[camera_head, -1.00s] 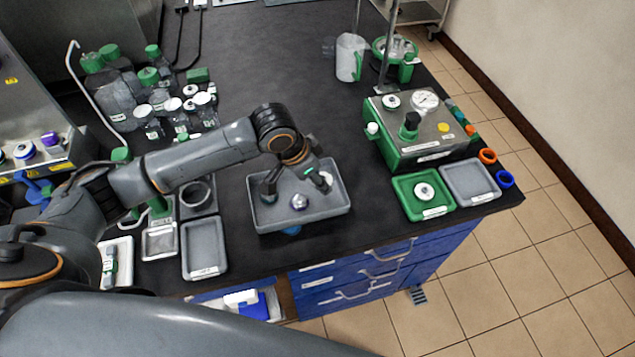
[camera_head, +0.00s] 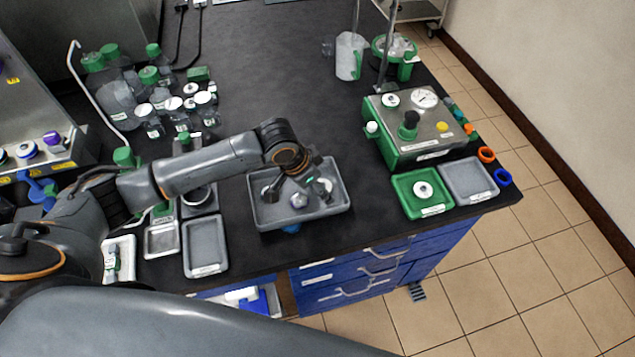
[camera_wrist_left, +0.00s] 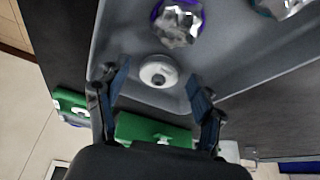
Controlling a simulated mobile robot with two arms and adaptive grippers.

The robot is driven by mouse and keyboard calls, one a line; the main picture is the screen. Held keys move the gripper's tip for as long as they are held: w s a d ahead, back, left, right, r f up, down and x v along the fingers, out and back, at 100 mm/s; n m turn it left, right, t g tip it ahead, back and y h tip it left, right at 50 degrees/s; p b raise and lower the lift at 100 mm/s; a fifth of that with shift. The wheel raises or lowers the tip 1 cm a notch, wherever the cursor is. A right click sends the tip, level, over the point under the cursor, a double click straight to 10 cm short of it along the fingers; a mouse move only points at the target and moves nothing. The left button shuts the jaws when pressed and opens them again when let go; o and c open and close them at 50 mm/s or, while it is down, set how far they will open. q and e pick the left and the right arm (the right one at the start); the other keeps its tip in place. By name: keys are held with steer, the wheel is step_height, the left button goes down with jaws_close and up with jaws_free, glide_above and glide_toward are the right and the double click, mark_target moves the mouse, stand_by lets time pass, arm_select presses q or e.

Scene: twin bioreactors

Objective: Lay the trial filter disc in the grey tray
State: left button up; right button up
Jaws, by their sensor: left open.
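My left gripper (camera_head: 295,189) is open over the deep grey tray (camera_head: 335,211). In the left wrist view its spread fingers (camera_wrist_left: 158,82) frame a small white disc with a dark centre (camera_wrist_left: 158,72), lying on the grey floor beneath; no contact is visible. Another white disc (camera_head: 423,189) lies in the green tray (camera_head: 408,207). I cannot tell which is the trial disc. A flat grey tray (camera_head: 470,179) beside the green one looks empty, as does another flat grey tray (camera_head: 204,246) at left. My right gripper is out of view.
A silvery piece with a purple ring (camera_wrist_left: 178,22) lies close to the framed disc. A green-sided instrument (camera_head: 420,125) stands behind the green tray. Several bottles (camera_head: 150,95) crowd the back left. The middle back of the bench is clear.

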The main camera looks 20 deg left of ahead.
arm_select(q)
steer(key=shift+r, duration=0.1)
steer(key=shift+a+r, duration=0.1)
steer(key=shift+r, duration=0.2)
steer(key=v, duration=1.1)
steer(key=shift+r+b, duration=0.2)
steer(key=shift+b, duration=0.25)
steer(key=shift+s, duration=0.1)
